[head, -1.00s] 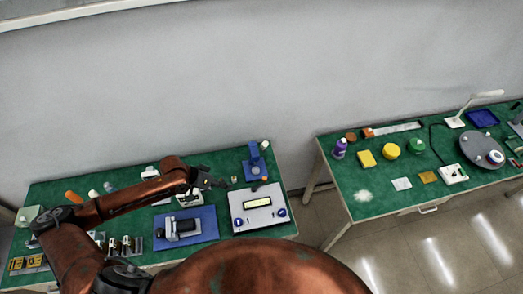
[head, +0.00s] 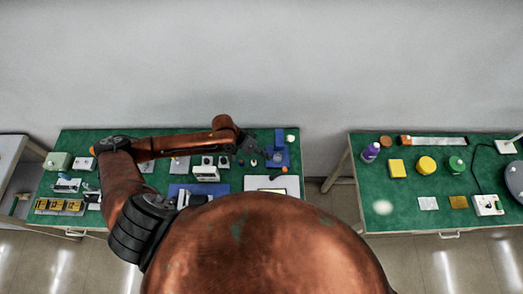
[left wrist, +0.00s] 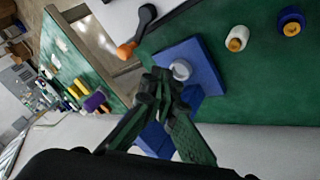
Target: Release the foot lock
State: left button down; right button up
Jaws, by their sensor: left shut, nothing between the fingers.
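My left gripper (head: 262,153) is shut and empty, at the back right of the left green table, beside a blue stand (head: 279,157). In the left wrist view the closed fingertips (left wrist: 163,82) overlap a blue base (left wrist: 207,62) with a round grey knob (left wrist: 181,69). I cannot tell whether they touch it. A black lever with an orange tip (left wrist: 127,49) lies just beyond the base. No part is clearly recognisable as the foot lock. My right gripper is not in view.
A white device (head: 284,182) is partly hidden by my body. A small white box (head: 206,171) stands left of the gripper. A white knob (left wrist: 237,38) and a blue knob (left wrist: 291,21) sit near the base. A gap separates the second green table (head: 400,212).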

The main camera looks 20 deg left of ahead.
aim_at(284, 171)
pick_arm(q)
jog(key=x, duration=0.3)
jog(key=shift+s+d, duration=0.15)
jog(key=shift+d, duration=0.2)
jog(key=d, duration=0.1)
jog(key=s+d+p, duration=0.1)
jog(key=d, duration=0.1)
jog(key=shift+s+p, duration=0.1)
jog(key=shift+p, duration=0.2)
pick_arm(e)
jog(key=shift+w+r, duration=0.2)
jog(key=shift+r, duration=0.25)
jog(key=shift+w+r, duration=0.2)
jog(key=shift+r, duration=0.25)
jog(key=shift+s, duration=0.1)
